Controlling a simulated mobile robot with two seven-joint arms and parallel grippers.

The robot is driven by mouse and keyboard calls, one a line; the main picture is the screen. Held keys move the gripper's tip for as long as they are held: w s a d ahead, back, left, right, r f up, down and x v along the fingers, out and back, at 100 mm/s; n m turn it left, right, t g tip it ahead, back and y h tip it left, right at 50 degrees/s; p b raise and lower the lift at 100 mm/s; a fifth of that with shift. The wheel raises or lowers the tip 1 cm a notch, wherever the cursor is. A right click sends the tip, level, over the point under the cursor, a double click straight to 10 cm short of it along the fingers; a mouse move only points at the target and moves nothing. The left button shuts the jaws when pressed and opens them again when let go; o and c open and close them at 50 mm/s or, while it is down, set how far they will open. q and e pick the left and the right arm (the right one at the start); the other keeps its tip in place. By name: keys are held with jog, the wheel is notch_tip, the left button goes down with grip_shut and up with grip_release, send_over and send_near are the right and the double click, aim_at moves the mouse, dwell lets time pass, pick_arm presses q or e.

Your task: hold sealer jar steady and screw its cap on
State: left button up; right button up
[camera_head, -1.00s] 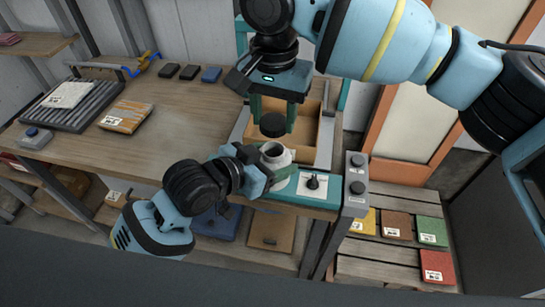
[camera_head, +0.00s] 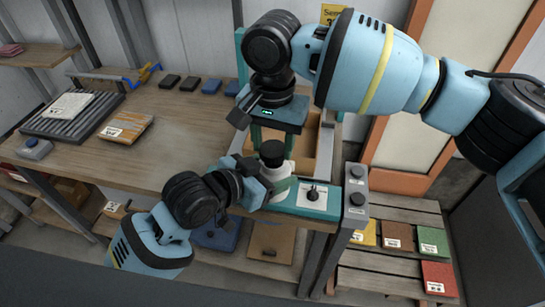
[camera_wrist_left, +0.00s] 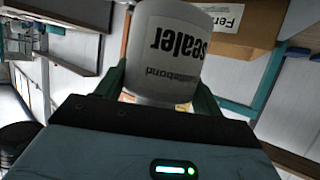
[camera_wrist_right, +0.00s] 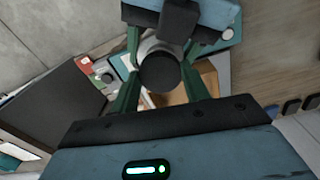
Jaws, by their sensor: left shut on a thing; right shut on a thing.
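The sealer jar (camera_head: 281,184) is white and stands upright at the teal bench fixture, its lower part partly hidden by my left gripper. My left gripper (camera_head: 266,190) is shut around its side. In the left wrist view the jar (camera_wrist_left: 170,50), with its "sealer" lettering, sits between the green fingers. The black cap (camera_head: 271,152) is at the jar's mouth, level, with no clear gap visible. I cannot tell whether its threads are engaged. My right gripper (camera_head: 271,142) points down from above and is shut on the cap. The right wrist view shows the round cap (camera_wrist_right: 159,72) between the fingers.
The teal fixture (camera_head: 330,204) with a black knob is right of the jar, beside a grey post (camera_head: 356,212) with two knobs. A cardboard box (camera_head: 305,148) stands behind. The wooden bench (camera_head: 165,130) to the left has clear room.

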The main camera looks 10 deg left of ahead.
aim_at(272, 148)
pick_arm(q)
jog(key=shift+r, duration=0.1)
dwell(0.3)
pick_arm(e)
jog(key=shift+f, duration=0.9)
jog(key=shift+f, duration=0.55)
pick_arm(q)
jog(key=c, duration=0.5)
pick_arm(e)
jog(key=m, duration=1.3)
jog(key=shift+w, duration=0.1)
jog(key=o, duration=0.9)
